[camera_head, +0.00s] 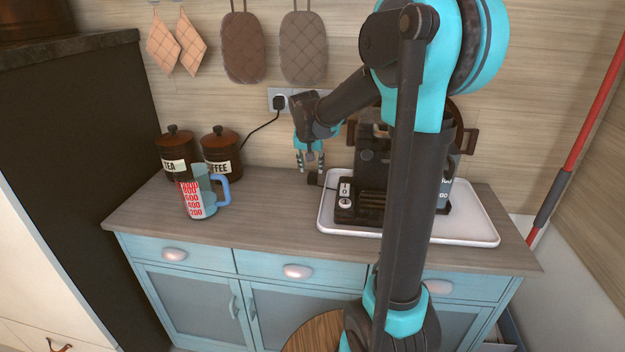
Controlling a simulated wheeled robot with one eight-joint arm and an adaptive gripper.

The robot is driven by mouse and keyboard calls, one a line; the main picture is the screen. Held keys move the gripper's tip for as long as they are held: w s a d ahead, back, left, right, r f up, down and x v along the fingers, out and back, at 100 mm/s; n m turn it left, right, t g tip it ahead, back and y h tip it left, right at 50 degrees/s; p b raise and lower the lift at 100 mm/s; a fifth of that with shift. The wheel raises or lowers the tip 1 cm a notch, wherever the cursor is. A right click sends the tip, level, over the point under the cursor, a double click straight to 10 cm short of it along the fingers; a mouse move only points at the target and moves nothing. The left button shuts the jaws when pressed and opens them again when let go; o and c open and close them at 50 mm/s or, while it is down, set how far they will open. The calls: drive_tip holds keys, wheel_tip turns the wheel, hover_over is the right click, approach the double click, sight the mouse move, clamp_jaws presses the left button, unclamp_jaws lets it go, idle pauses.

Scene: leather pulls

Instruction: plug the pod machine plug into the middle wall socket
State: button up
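The dark pod machine (368,185) stands on a white tray on the counter, partly hidden behind my arm. A small black block, apparently its plug (314,179), lies on the counter just left of the tray. A thin dark cord seems to run from it toward the machine. My gripper (310,166) points down just above this plug, fingers apart, with nothing visibly held. A pale wall socket strip (272,93) is on the wall behind. A black plug (279,102) sits in its left socket. My arm covers the strip's middle and right, so the middle socket cannot be made out.
A measuring jug (197,194) with a blue handle and two dark canisters, TEA (176,150) and COFFEE (220,152), stand at left. A black cord (262,127) hangs from the inserted plug toward the canisters. The white tray (470,228) fills the right; the counter's middle (265,205) is clear.

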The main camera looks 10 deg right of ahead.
sight(312, 174)
drive_tip(key=shift+x, duration=2.6)
drive_tip(key=c, duration=0.9)
drive_tip(key=shift+o, duration=0.2)
drive_tip(key=shift+r, duration=0.1)
wheel_tip(312, 174, up, 10)
drive_tip(key=shift+f, duration=0.1)
drive_tip(key=shift+s, duration=0.1)
